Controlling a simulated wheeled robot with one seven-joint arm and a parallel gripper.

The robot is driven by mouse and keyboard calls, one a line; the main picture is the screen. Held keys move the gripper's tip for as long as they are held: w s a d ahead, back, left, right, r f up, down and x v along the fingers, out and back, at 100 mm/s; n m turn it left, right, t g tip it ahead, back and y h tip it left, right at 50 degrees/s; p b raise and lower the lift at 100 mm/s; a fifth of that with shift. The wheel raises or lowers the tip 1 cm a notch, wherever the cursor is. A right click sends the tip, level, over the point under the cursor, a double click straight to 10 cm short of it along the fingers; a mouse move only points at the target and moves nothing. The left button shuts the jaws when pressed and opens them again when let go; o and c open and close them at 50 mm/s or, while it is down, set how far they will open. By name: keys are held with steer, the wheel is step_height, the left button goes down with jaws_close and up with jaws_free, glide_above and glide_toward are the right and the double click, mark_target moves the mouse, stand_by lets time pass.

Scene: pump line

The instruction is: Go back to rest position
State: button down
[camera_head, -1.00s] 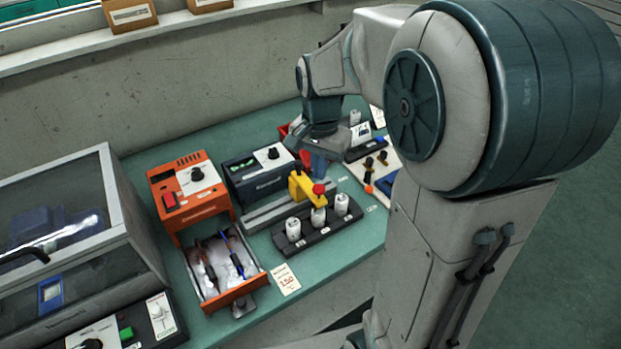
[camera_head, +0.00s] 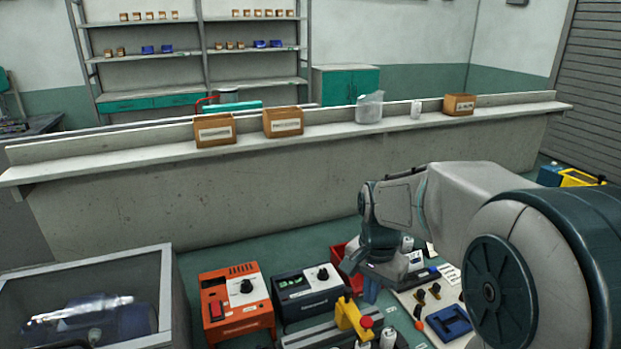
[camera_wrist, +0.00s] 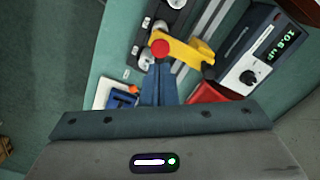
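My gripper (camera_head: 370,291) hangs over the green bench with its blue fingers pointing down. In the wrist view its two blue fingers (camera_wrist: 159,72) lie together, with nothing visible between them. A yellow clamp piece with a red knob (camera_head: 351,317) stands just left of the fingers in the head view. In the wrist view the yellow piece (camera_wrist: 190,50) lies beyond the fingertips, and its red knob appears close to them; I cannot tell the exact gap. The rest of my arm reaches in from the right.
An orange device (camera_head: 236,301) and a dark display unit (camera_head: 310,292) stand left of my gripper. A red bin (camera_head: 346,262) is behind it. A pale board with a blue block (camera_head: 449,323) lies to the right. A glass-lidded case (camera_head: 172,300) stands far left. A ledge (camera_head: 340,133) runs behind.

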steer(key=s+r+n+t, duration=0.1)
steer(key=s+n+t, duration=0.2)
steer(key=s+n, duration=0.5)
steer(key=s, duration=0.6)
steer(key=shift+r, duration=0.35)
